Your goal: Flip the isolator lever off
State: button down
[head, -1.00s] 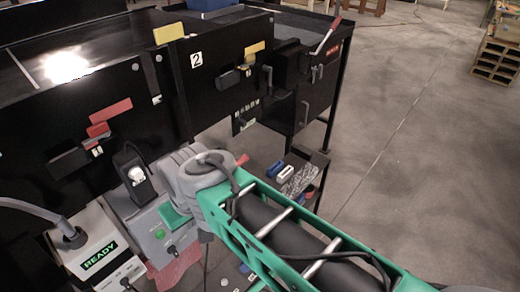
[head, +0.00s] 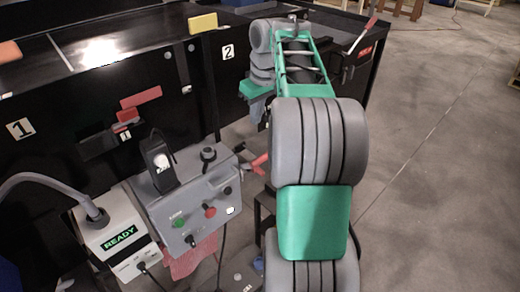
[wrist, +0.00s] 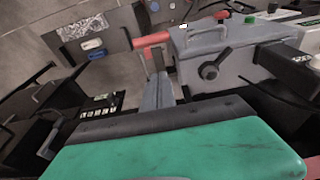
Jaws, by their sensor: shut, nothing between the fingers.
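The isolator lever appears to be the red handle (head: 260,162) on the right side of the grey control box (head: 190,213); it sticks out to the right and slants upward. In the wrist view the red handle (wrist: 152,40) lies just beyond my gripper's fingertips (wrist: 160,76). The fingers are together and empty, pointing toward the handle; whether they touch it I cannot tell. In the head view my green gripper body (head: 256,90) is above and behind the handle, and its fingers are hidden. The box also shows in the wrist view (wrist: 235,62), with a black knob (wrist: 209,71).
A white box reading READY (head: 119,240) stands left of the control box. Black panels with a red latch (head: 126,116) and a number 2 plate (head: 228,52) stand behind. Another lever with a red tip (head: 371,22) is at the far right. The floor at right is clear.

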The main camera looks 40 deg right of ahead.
jog(key=shift+d, duration=0.55)
notch_tip(320, 180, down, 13)
jog(key=shift+f, duration=0.1)
jog(key=shift+s, duration=0.1)
dwell(0.3)
